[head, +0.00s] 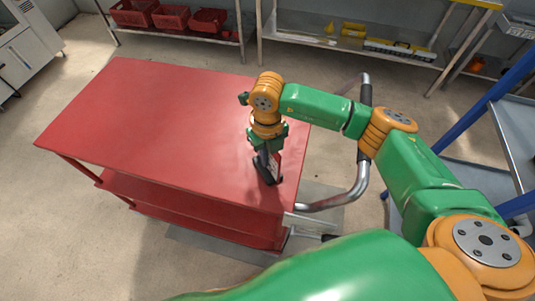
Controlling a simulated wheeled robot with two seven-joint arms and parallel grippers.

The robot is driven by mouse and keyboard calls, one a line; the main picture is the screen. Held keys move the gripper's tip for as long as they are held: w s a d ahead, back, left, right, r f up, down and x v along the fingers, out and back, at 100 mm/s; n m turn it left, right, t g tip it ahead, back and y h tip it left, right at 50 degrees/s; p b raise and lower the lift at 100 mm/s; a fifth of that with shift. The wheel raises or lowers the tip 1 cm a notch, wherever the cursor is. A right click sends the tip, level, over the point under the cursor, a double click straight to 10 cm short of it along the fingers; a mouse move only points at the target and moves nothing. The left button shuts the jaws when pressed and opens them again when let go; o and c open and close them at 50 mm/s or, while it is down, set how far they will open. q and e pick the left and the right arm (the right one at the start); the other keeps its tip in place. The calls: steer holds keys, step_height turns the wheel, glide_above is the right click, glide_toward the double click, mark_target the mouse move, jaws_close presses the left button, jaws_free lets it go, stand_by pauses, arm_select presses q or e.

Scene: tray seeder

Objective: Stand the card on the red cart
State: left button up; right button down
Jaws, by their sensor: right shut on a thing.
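The red cart (150,110) fills the left and middle of the head view, with a bare flat top and lower shelves. My right gripper (269,172) points down over the cart top near its right end and is shut on the card (275,172). Only a small pale and dark part of the card shows between and beside the dark fingers. The rest is hidden by the gripper. The card is close to the cart top; I cannot tell whether it touches. My left gripper is not in view.
The cart's metal push handle (362,185) curves out at its right end. Red crates (170,18) stand on a shelf at the back left. A metal bench (350,45) with yellow items is at the back. A blue-framed rack (510,85) stands at the right. Most of the cart top is clear.

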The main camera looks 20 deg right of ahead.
steer(key=c, duration=1.5)
jaws_free()
steer(key=shift+f, duration=0.2)
steer(key=o, duration=0.5)
steer(key=shift+r, duration=0.25)
step_height(320, 180, up, 11)
steer(key=shift+r+b, duration=0.1)
steer(key=shift+b, duration=0.85)
steer(key=shift+r, duration=0.4)
steer(key=shift+r, duration=0.1)
